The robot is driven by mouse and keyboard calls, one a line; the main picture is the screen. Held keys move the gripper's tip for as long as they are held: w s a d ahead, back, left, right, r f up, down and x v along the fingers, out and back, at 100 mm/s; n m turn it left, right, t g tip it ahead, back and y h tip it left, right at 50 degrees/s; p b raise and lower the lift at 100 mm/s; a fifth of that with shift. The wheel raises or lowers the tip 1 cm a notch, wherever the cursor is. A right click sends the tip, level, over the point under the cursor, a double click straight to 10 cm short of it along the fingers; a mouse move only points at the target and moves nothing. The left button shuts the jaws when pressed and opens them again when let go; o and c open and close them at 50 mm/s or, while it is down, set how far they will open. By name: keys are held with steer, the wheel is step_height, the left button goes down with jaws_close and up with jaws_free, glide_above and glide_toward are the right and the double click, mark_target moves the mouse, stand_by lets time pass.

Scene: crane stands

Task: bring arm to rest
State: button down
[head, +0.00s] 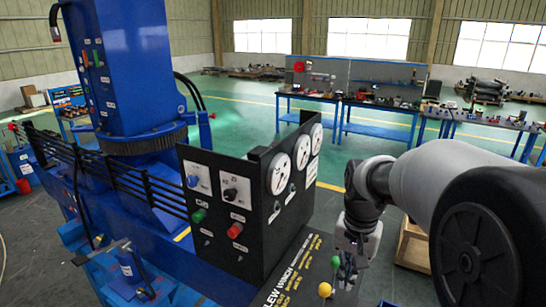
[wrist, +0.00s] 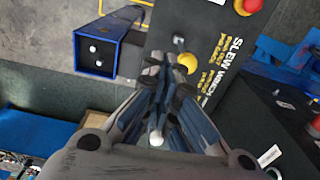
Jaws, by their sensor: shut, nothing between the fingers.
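My arm comes in from the right of the head view and bends down, with my gripper (head: 346,272) hanging over the black slew winch panel (head: 310,270). In the wrist view my gripper (wrist: 166,78) has its fingers drawn together, with nothing held. A lever with a yellow ball (head: 324,290) stands close by the fingers; the yellow ball also shows just beyond the fingertips in the wrist view (wrist: 187,64). A green ball (head: 335,261) is right beside the gripper in the head view. I cannot tell whether the fingers touch either lever.
A black control box (head: 225,238) with gauges and knobs stands left of my gripper, before the blue crane column (head: 130,60). In the wrist view a blue square tube end (wrist: 97,50) is at the left. Workbenches (head: 380,105) stand far behind; open floor lies between.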

steer(key=s+a+f+n+t+b, duration=0.2)
steer(key=s+f+b, duration=0.7)
steer(key=s+b, duration=0.2)
steer(key=s+a+f+n+t+b, duration=0.1)
steer(key=s+f+n+t+b, duration=0.1)
steer(key=s+f+b, duration=0.8)
steer(key=s+n+b, duration=0.1)
steer(key=b, duration=0.2)
steer(key=shift+a+f+n, duration=0.25)
steer(key=shift+a+n, duration=0.05)
steer(key=shift+a, duration=0.1)
